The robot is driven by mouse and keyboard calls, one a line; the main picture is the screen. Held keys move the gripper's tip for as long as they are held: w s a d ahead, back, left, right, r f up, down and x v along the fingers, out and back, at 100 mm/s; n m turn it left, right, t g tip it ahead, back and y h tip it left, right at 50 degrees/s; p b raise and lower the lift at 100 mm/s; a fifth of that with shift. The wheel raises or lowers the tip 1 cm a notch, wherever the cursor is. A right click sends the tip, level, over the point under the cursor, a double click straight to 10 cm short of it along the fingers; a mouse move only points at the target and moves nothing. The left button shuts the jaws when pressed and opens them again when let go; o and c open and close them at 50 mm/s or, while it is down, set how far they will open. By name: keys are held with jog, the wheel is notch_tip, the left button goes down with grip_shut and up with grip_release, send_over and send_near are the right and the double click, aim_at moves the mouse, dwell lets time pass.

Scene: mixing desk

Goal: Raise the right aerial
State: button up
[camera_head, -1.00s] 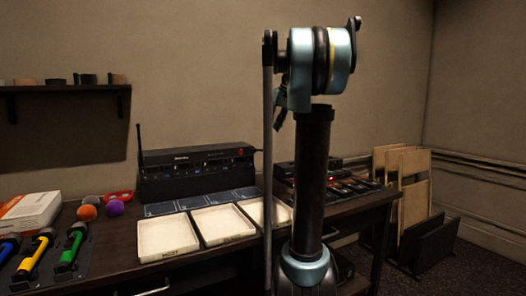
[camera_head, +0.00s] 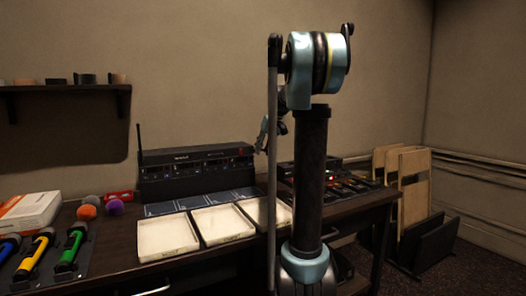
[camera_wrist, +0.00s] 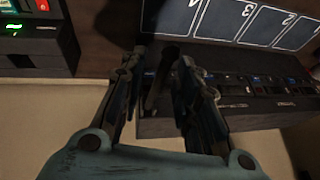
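The black receiver (camera_head: 197,165) stands at the back of the desk. Its left aerial (camera_head: 139,138) stands upright at the left end. The right aerial cannot be made out in the head view, where my arm and gripper are close to that end. My gripper (camera_head: 264,136) is just beside the receiver's right end. In the wrist view my gripper (camera_wrist: 158,62) is open, its two fingers apart. A dark rod (camera_wrist: 153,92), apparently the right aerial, shows between the fingers near the end of the receiver (camera_wrist: 245,100). I cannot tell whether they touch it.
White trays (camera_head: 222,223) and numbered cards (camera_head: 160,209) lie before the receiver. Another black unit (camera_head: 340,182) with red lights stands to its right. Coloured microphones (camera_head: 73,246) lie at the left. Above the receiver the wall is clear.

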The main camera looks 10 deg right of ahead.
grip_shut()
